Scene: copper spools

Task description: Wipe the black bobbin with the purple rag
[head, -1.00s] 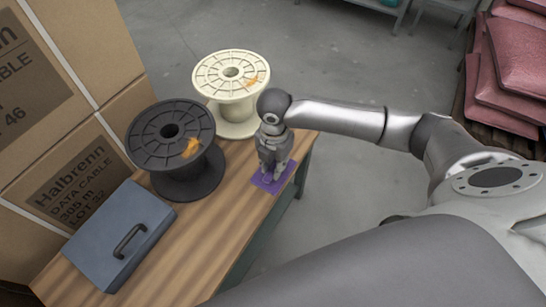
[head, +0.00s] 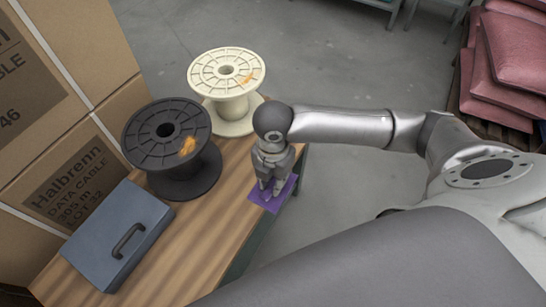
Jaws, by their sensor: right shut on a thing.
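The black bobbin (head: 150,137) stands upright on the wooden bench, with an orange smear (head: 187,146) on its top flange. The purple rag (head: 284,196) is at the bench's right edge, under my right gripper (head: 268,188). My right gripper points down and is shut on the rag. It is to the right of the black bobbin and apart from it. Whether the rag still touches the bench is hard to tell. My left gripper is not in view.
A cream bobbin (head: 205,75) with an orange smear stands behind the black one. A blue-grey metal box (head: 110,225) with a handle lies at the front left of the bench (head: 205,225). Cardboard boxes (head: 70,160) rise at the left. Pink sacks (head: 515,70) are stacked at the far right.

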